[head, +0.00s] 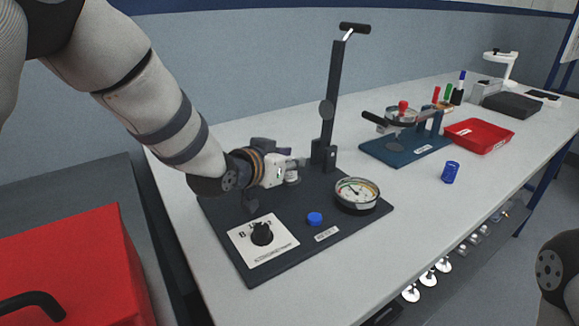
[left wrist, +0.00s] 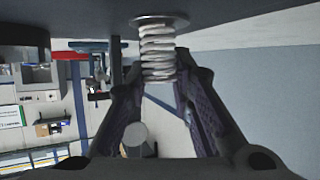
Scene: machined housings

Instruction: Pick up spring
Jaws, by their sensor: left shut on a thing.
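The spring (left wrist: 157,52) is a pale metal coil. In the left wrist view it is at the top centre, between the fingertips of my left gripper (left wrist: 160,72), with a round metal flange at one end. In the head view my left gripper (head: 291,163) is low over the dark fixture board, beside the base of its upright post. It is shut on the spring, whose pale lower part (head: 292,177) shows just below the fingers. Whether the spring is clear of its seat cannot be told.
The dark board (head: 275,262) bears a dial gauge (head: 356,194), a blue cap (head: 315,218), a black knob (head: 262,234) and a tall lever post (head: 331,95). A blue fixture (head: 390,155), red tray (head: 478,135) and blue cup (head: 450,172) stand right. The front table strip is clear.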

